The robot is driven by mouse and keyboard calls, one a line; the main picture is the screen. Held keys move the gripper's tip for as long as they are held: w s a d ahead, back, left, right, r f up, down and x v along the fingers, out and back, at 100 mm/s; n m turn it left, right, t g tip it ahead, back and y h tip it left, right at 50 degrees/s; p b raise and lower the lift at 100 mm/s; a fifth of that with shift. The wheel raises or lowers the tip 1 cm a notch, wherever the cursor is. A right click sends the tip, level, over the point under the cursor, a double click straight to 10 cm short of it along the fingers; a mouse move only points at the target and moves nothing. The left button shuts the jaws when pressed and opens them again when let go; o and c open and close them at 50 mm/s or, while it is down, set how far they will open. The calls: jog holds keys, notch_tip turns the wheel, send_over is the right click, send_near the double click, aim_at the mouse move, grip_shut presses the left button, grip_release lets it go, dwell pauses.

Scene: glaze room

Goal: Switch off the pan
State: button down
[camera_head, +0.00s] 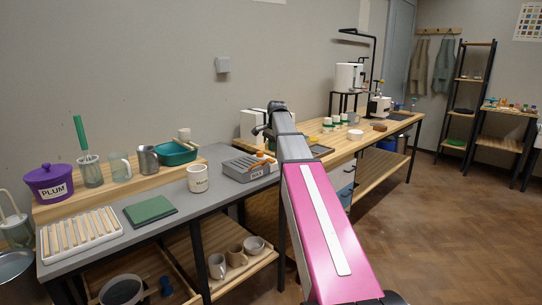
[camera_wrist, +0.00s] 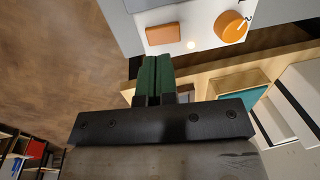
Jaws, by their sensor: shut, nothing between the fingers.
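A grey boxy pan unit (camera_head: 248,171) stands on the grey worktop left of my arm, with orange parts on it and a small label on its front. In the wrist view, a pale panel (camera_wrist: 205,38) carries an orange-brown rectangular rocker (camera_wrist: 164,34), a round orange knob (camera_wrist: 231,26) with a dark mark, and a small glowing light (camera_wrist: 191,45) between them. My gripper (camera_wrist: 154,62) has green fingers closed together, empty, just below the rocker in the picture. I cannot tell whether they touch the panel. The head view does not clearly show the fingertips.
A cream mug (camera_head: 198,179), a green pad (camera_head: 150,210) and a white slatted rack (camera_head: 80,236) share the worktop. A purple PLUM pot (camera_head: 49,182) and a teal basin (camera_head: 176,153) stand on the raised wooden shelf behind.

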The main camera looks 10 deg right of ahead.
notch_tip(320, 180, up, 9)
jog(key=s, duration=0.1)
jog(key=shift+d+r, duration=0.15)
jog(key=shift+d, duration=0.2)
jog(key=shift+w+a, duration=0.45)
jog(key=shift+a, duration=0.15)
send_near(268, 159)
jog(key=f, duration=0.5)
jog(key=w+f, duration=0.1)
jog(key=f, duration=0.1)
jog(key=shift+a+f, duration=0.15)
jog(key=shift+f, duration=0.15)
